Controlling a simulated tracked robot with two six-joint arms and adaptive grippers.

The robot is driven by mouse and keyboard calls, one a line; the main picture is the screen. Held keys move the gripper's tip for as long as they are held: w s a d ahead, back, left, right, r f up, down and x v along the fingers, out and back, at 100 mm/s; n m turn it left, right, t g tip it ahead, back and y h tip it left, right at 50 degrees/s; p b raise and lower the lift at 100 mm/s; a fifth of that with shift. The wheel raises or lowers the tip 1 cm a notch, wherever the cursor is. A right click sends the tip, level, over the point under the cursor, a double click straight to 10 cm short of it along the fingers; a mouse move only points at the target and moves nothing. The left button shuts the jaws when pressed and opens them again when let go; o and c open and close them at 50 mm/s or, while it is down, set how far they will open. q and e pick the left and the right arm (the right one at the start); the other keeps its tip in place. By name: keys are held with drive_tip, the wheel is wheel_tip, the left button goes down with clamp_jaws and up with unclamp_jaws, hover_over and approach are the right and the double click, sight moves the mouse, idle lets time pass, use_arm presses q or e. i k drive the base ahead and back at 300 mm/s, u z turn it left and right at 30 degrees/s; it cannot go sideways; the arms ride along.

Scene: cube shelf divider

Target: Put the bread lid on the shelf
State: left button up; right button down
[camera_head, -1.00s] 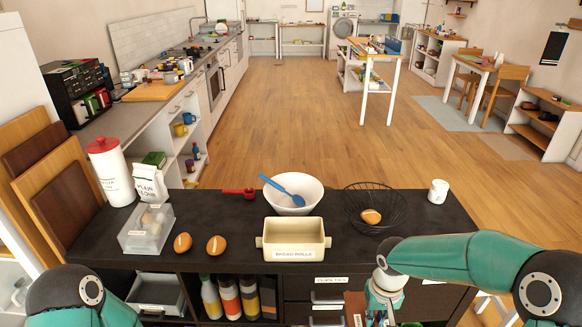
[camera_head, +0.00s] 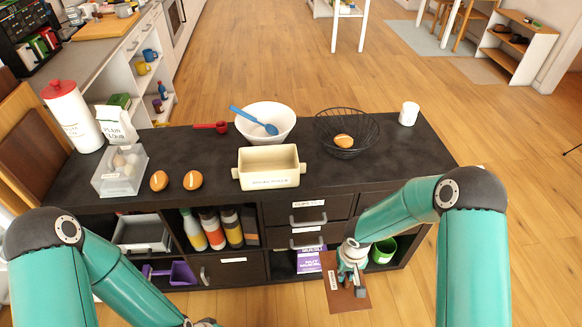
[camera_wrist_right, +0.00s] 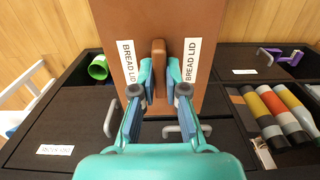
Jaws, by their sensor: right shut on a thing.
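The bread lid (camera_head: 348,294) is a brown board with a raised grip bar; the right wrist view shows it (camera_wrist_right: 205,30) with two white BREAD LID labels. My right gripper (camera_head: 354,257) is shut on that bar, and the fingers also show in the right wrist view (camera_wrist_right: 159,88). The lid hangs in front of the dark shelf unit (camera_head: 268,192), below its worktop. The cream bread rolls box (camera_head: 268,178) stands on the worktop. My left arm is at the lower left; its fingertips are out of frame.
The shelf unit has bottles (camera_head: 215,230), a grey tray (camera_head: 141,232), a purple item (camera_head: 180,272), a muesli box (camera_head: 309,261) and a green container (camera_head: 383,250) in its openings. A wire basket (camera_head: 346,133) and white bowl (camera_head: 265,122) stand on top.

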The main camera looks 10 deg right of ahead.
sight(192, 156)
drive_tip(key=u, duration=0.05)
drive_tip(key=k, duration=1)
drive_tip(key=u, duration=0.25)
drive_tip(key=i, duration=0.2)
drive_tip(key=u, duration=1.5)
drive_tip(key=i, duration=1.8)
drive_tip(key=z, duration=1.2)
